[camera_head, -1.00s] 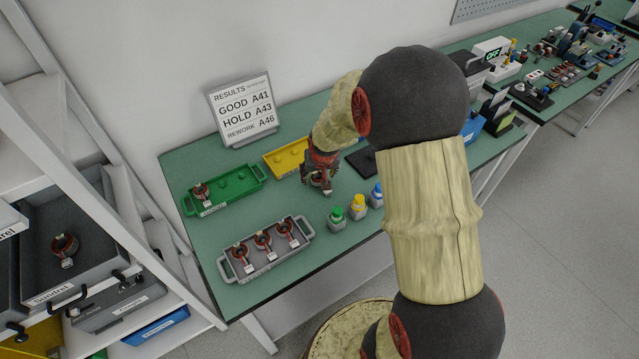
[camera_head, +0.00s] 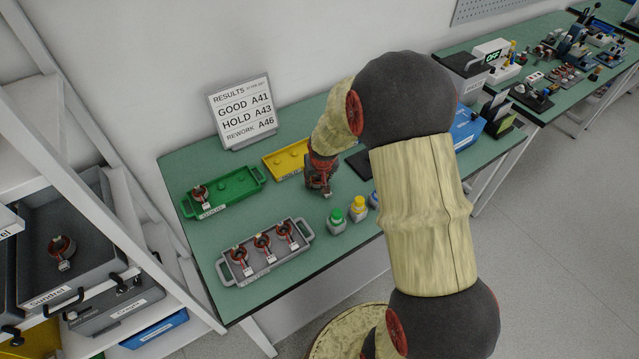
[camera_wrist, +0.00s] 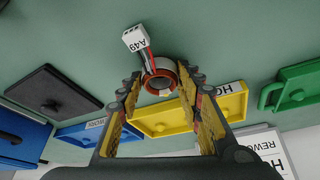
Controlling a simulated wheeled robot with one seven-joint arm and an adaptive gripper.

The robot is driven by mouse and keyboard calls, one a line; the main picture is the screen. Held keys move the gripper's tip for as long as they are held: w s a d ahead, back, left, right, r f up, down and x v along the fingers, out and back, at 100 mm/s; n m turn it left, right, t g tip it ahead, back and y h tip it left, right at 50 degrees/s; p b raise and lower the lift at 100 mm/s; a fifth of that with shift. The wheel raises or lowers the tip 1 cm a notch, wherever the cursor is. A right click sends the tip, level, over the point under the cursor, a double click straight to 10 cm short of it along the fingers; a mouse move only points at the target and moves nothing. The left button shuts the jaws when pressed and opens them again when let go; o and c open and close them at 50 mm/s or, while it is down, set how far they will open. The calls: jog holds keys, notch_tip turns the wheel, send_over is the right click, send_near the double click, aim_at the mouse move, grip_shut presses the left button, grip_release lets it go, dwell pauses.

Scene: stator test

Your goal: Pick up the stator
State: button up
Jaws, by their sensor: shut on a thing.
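My gripper (camera_head: 322,180) is over the green bench in front of the yellow tray (camera_head: 284,159). In the wrist view its two fingers (camera_wrist: 160,88) are closed around a copper-and-grey ring stator (camera_wrist: 160,76). A white tag (camera_wrist: 135,39) reading A49 hangs from the stator on red and dark leads. I cannot tell how high the stator is above the bench. In the head view the gripper mostly hides it. Several other stators stand in the grey tray (camera_head: 235,283), and one stator (camera_head: 201,195) is in the green tray (camera_head: 239,178).
Bottles with green (camera_head: 336,215) and yellow (camera_head: 358,202) caps stand right of the grey tray. A dark flat pad (camera_wrist: 54,93) and a blue tray (camera_wrist: 84,135) lie beside the yellow tray. A results sign (camera_head: 242,112) stands behind. Bare bench lies between the trays.

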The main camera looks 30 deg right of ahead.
jog(key=c, duration=0.5)
jog(key=shift+r, duration=0.1)
jog(key=shift+c, duration=0.2)
